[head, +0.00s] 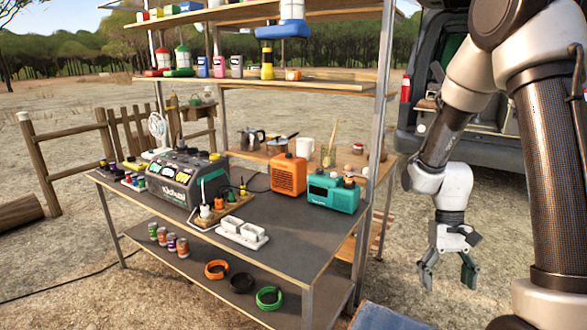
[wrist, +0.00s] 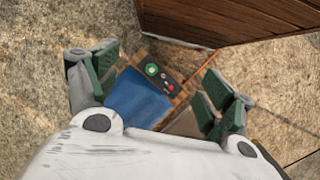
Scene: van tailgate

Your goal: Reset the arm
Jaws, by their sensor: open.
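My gripper (head: 448,270) hangs pointing down at the right of the head view, in front of the van and clear of the workbench. Its two fingers are spread apart with nothing between them. In the wrist view my gripper (wrist: 160,90) also shows open, with its green finger pads apart. A blue surface with a dark panel and coloured buttons lies below, between the fingers in that view. The arm comes down from the upper right of the head view.
The workbench (head: 275,242) carries a grey power station (head: 185,180), an orange box (head: 288,174), a teal radio (head: 333,190) and a white tray (head: 242,233). Coloured cable rings (head: 241,282) lie on its lower shelf. A van (head: 408,132) stands behind. A wooden surface (wrist: 235,18) is near the gripper.

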